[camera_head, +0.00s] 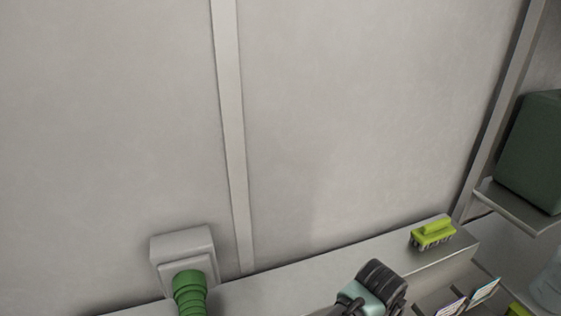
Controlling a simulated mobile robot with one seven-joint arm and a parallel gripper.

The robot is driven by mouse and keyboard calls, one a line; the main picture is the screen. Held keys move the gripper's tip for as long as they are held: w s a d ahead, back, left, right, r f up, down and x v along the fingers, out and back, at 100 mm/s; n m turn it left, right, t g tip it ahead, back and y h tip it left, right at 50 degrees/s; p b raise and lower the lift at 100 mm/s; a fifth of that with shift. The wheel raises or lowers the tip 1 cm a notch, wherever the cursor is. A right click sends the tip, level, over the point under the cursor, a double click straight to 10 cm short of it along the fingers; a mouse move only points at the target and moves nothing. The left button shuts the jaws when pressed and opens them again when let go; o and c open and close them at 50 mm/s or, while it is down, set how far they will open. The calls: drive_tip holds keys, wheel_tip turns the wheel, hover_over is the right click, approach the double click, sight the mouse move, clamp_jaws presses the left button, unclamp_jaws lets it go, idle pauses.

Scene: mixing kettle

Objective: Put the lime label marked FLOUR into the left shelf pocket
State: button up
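I cannot make out the lime FLOUR label for sure. A small lime piece (517,309) shows at the bottom edge on the right, cut off, with no readable marking. Left of it stand a teal-edged card (484,291) and a purple-edged card (451,307), both tilted and too small to read. I cannot tell which part here is the left shelf pocket. A black and teal part, probably of my arm, shows at the bottom centre-right. My gripper's fingers are not in view.
A green hose (190,291) comes from a grey wall box (184,254) at the lower left. A dark green container (535,150) stands on a shelf (515,208) at the right.

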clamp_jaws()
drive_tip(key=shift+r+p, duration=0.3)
drive_tip(key=shift+p, duration=0.15)
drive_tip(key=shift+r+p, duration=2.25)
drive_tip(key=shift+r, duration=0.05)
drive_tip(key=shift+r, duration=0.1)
